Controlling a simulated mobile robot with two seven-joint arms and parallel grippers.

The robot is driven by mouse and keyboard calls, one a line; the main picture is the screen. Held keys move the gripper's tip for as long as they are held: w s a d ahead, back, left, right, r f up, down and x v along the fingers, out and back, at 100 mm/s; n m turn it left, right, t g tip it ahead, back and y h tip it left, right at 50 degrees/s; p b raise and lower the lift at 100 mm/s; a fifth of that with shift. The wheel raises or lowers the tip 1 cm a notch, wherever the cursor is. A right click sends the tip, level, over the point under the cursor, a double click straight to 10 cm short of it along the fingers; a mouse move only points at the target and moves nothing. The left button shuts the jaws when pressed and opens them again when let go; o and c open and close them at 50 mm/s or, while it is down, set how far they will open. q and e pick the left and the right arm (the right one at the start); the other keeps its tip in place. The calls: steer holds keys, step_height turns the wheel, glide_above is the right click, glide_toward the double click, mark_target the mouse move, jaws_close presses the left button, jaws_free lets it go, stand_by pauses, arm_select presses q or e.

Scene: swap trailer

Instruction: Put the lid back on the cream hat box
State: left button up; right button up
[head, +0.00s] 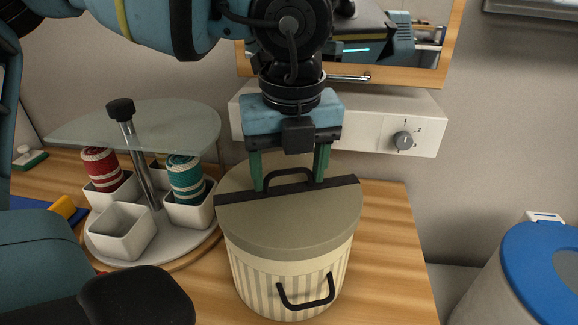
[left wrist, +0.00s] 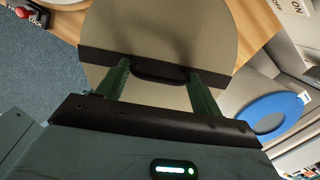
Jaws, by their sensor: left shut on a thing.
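The cream hat box (head: 290,287) stands upright on the wooden counter, with pale stripes and a dark handle on its front. Its round beige lid (head: 290,222) is over the box's top and looks level and roughly centred; I cannot tell whether it is fully seated. A dark band and a dark handle (head: 290,175) cross the lid. My left gripper (head: 290,180) points down from above, its green fingers at the two ends of the lid handle, shut on it. The left wrist view shows the lid (left wrist: 165,30) and the handle between the fingers. My right gripper is not in view.
A round rack with a glass top (head: 150,125) stands close on the left, holding white cups with red and teal spools. A white wall unit with a knob (head: 403,141) is behind. A blue-lidded bin (head: 535,265) is at right. Bare counter (head: 385,270) lies right of the box.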

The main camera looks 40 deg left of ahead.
arm_select(q)
steer(key=shift+f, duration=0.1)
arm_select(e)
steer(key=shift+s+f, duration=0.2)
arm_select(q)
steer(key=shift+b, duration=0.45)
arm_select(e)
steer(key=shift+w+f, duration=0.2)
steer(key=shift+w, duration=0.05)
arm_select(q)
steer(key=shift+f, duration=0.1)
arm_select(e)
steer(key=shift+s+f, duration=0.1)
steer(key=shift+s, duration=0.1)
arm_select(q)
steer(key=shift+b, duration=0.3)
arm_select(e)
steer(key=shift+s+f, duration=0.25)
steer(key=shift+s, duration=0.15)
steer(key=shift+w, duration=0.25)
arm_select(q)
steer(key=o, duration=1.1)
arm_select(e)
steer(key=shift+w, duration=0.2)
arm_select(q)
steer(key=shift+o, duration=0.2)
